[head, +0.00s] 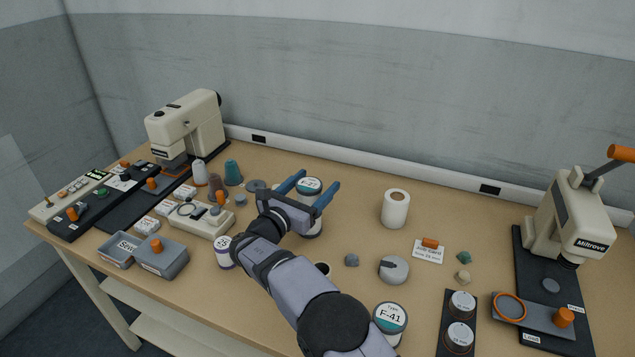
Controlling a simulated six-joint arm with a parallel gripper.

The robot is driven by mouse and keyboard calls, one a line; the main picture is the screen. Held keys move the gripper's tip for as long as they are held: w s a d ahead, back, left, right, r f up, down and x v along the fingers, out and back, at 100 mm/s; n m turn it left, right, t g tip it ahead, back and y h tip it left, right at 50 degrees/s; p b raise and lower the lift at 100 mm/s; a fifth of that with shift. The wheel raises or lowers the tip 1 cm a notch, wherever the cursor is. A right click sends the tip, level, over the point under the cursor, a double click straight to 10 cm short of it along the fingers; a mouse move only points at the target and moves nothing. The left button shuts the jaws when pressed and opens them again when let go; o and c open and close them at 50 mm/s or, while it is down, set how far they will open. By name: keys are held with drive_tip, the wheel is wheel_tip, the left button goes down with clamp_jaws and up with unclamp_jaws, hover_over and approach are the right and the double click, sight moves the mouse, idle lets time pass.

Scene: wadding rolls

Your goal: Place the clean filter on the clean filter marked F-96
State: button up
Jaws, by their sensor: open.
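My gripper (308,188) is open near the middle of the table, its blue fingers pointing away from me. A white canister with a teal and white top (309,185) shows between the fingers; its label is too small to read. The fingers appear beside it, but I cannot tell whether they touch it. My gripper and wrist hide part of its body. A similar teal-topped canister marked F-41 (390,318) stands at the front, right of my arm. A smaller white canister with a dark label (223,252) stands left of my wrist. I cannot read F-96 anywhere.
A white roll (396,208) stands right of my gripper. A grey round piece (394,269) and a card (429,251) lie nearby. Two round-topped canisters sit on a black strip (445,322). Machines stand at left (187,130) and right (570,220). Grey boxes (160,262) are front left.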

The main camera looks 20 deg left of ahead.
sight(303, 196)
drive_tip(key=s, duration=0.3)
drive_tip(key=s+a+b, duration=0.1)
drive_tip(key=s, duration=0.6)
drive_tip(key=shift+s+a, duration=0.15)
drive_tip(key=shift+a, duration=0.15)
